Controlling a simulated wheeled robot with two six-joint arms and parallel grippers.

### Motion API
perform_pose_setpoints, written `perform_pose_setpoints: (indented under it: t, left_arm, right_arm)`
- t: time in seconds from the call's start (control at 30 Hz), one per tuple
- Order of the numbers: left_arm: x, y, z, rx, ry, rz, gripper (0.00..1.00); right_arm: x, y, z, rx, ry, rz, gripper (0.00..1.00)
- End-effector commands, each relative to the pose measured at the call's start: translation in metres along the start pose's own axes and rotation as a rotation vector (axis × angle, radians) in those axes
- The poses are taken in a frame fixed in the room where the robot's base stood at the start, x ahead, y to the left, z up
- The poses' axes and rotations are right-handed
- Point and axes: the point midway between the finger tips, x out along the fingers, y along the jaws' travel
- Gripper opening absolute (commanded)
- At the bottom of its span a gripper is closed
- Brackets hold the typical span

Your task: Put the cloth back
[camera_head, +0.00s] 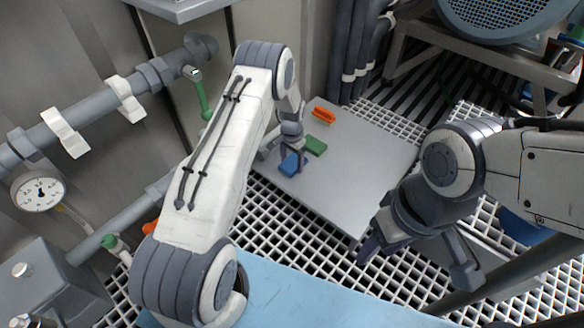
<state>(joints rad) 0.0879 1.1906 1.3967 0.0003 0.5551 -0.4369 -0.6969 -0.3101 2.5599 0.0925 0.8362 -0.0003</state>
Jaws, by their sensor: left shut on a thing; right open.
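A small blue folded piece (289,166), which looks like the cloth, is at the left part of a grey platform (365,150). My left gripper (294,157) reaches down over it and is shut on it. Its fingers hide part of the blue piece, and I cannot tell if it touches the platform. A green block-like piece (316,146) lies just beside it on the platform. My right gripper (416,262) is open and empty, with its fingers spread over the grating in front of the platform.
An orange brush-like object (324,115) lies at the platform's back left. Pipes with a gauge (38,190) and a green-handled valve (203,100) line the left wall. A metal frame (480,55) stands at the back right. The platform's middle and right are clear.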

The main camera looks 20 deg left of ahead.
Motion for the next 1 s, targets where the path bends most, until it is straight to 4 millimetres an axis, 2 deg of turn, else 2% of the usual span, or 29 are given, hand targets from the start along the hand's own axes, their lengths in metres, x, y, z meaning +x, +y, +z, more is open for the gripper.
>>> perform_pose_setpoints:
  t: [0.03, 0.43, 0.47, 0.5, 0.53, 0.83, 1.0]
  left_arm:
    - [0.01, 0.0, 0.0, 0.0, 0.001, 0.0, 0.24]
    - [0.012, 0.0, 0.0, 0.0, 0.001, 0.0, 0.24]
    - [0.012, 0.0, 0.0, 0.0, 0.001, 0.0, 0.8]
    - [0.011, 0.0, 0.0, 0.0, 0.001, 0.0, 0.95]
    - [0.011, 0.0, 0.0, 0.0, 0.001, 0.0, 1.0]
    - [0.006, 0.0, -0.001, 0.0, 0.002, -0.001, 1.0]
    - [-0.023, 0.0, -0.001, 0.0, 0.003, -0.001, 1.0]
  right_arm:
    - [0.009, 0.001, 0.001, 0.0, 0.0, 0.0, 0.5]
    - [0.008, 0.001, 0.0, 0.0, 0.0, 0.0, 0.5]
    - [0.008, 0.001, 0.0, 0.0, 0.0, 0.0, 0.5]
    - [0.008, 0.001, 0.0, 0.0, 0.0, 0.0, 0.5]
    - [0.008, 0.001, 0.0, 0.0, 0.0, 0.0, 0.5]
    - [0.005, 0.0, 0.0, 0.0, 0.0, 0.0, 0.5]
    - [-0.017, -0.001, -0.001, 0.0, 0.0, 0.0, 0.5]
